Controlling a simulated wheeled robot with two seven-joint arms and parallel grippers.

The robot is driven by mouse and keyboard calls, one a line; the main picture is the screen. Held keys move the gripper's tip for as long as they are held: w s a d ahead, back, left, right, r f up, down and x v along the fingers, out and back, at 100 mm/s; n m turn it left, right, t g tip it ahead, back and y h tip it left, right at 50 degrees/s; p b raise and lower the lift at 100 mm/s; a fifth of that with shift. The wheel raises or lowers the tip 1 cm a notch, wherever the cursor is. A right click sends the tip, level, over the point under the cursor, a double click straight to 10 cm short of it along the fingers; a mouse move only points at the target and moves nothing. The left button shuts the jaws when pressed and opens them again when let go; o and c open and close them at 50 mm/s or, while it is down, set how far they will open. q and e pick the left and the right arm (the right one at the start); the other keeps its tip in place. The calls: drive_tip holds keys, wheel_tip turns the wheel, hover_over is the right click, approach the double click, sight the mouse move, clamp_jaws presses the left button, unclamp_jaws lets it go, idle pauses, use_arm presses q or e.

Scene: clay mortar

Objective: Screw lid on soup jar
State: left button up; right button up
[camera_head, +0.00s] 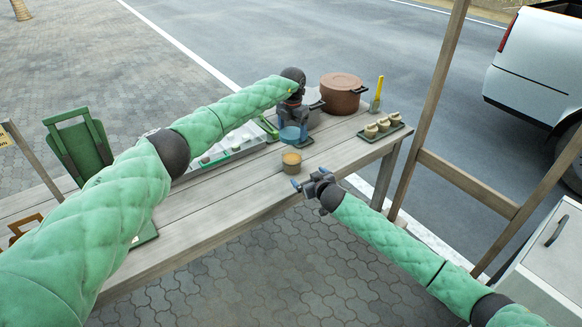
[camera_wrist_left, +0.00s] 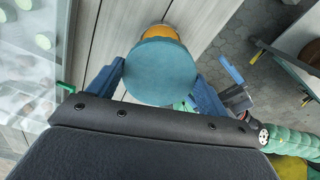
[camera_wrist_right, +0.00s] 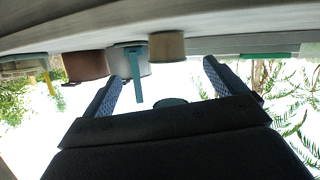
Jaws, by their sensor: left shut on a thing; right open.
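The soup jar (camera_head: 291,162) stands upright and open on the wooden table near its front edge, with orange soup showing. My left gripper (camera_head: 292,126) is shut on the round teal lid (camera_head: 289,134) and holds it above the jar, apart from it. In the left wrist view the lid (camera_wrist_left: 160,70) covers much of the jar (camera_wrist_left: 164,33), whose orange top shows past the lid's far edge. My right gripper (camera_head: 304,184) is open and empty at the table's front edge, beside and in front of the jar. The jar (camera_wrist_right: 166,47) shows beyond its fingers (camera_wrist_right: 160,75) in the right wrist view.
A brown pot (camera_head: 342,92), a grey pot (camera_head: 311,108) and a yellow-handled tool (camera_head: 377,93) stand at the back. A green tray (camera_head: 364,137) with small cream pots is at the right end. A glass-topped case (camera_head: 225,150) lies left of the jar.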

sight(296, 167)
use_arm(q)
drive_tip(key=shift+w+d+f+n, duration=0.15)
drive_tip(key=shift+w+f+n, duration=0.05)
drive_tip(key=shift+n, duration=0.9)
drive_tip(key=shift+s+r+n, duration=0.1)
drive_tip(key=shift+r+n, duration=0.05)
drive_tip(key=shift+n, duration=0.55)
use_arm(e)
drive_tip(key=shift+a+r+m+y, duration=0.3)
drive_tip(key=shift+a+m+y, duration=0.15)
drive_tip(key=shift+m, duration=0.15)
drive_tip(key=shift+w, duration=0.15)
drive_tip(key=x, duration=1.1)
drive_tip(key=shift+w+a+f, duration=0.1)
drive_tip(key=shift+w+f, duration=0.1)
drive_tip(key=shift+w, duration=0.15)
drive_tip(key=shift+c, duration=0.5)
